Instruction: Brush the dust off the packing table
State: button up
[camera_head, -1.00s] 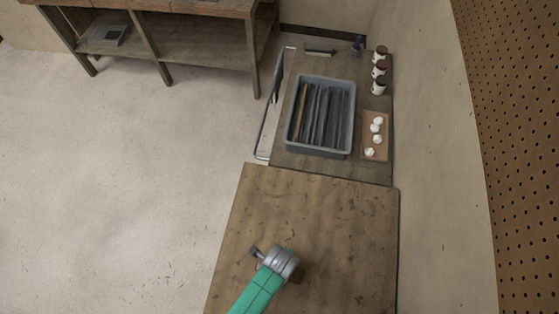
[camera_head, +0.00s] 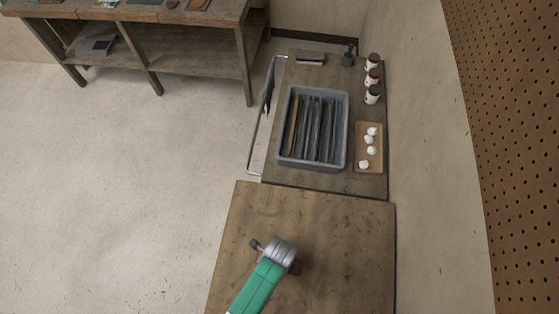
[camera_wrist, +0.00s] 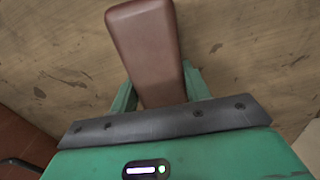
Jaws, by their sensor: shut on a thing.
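The packing table (camera_head: 318,222) is a brown wooden top at the bottom of the head view, with small dark flecks scattered over it. My gripper (camera_wrist: 158,92) is shut on a reddish-brown, smooth, block-like brush (camera_wrist: 147,45), which extends forward between the green fingers in the wrist view. In the head view my wrist is over the middle of the table and mostly covers the brush. Dark flecks also show on the wood beside the brush in the wrist view. I cannot tell whether the brush's underside touches the table.
Behind the table stands a wooden-topped cart (camera_head: 355,184) with a grey bin (camera_head: 283,157) of dark strips, a small tray (camera_head: 362,178) of white balls, several jars (camera_head: 373,95) and a metal side rail (camera_head: 250,140). A workbench (camera_head: 190,62) is at the upper left. Open floor (camera_head: 110,190) lies left.

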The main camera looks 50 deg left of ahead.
notch_tip(320, 180, up, 4)
jog(key=shift+s+d+f+p, duration=0.15)
jog(key=shift+p, duration=0.6)
notch_tip(320, 180, up, 5)
jog(key=p, duration=0.5)
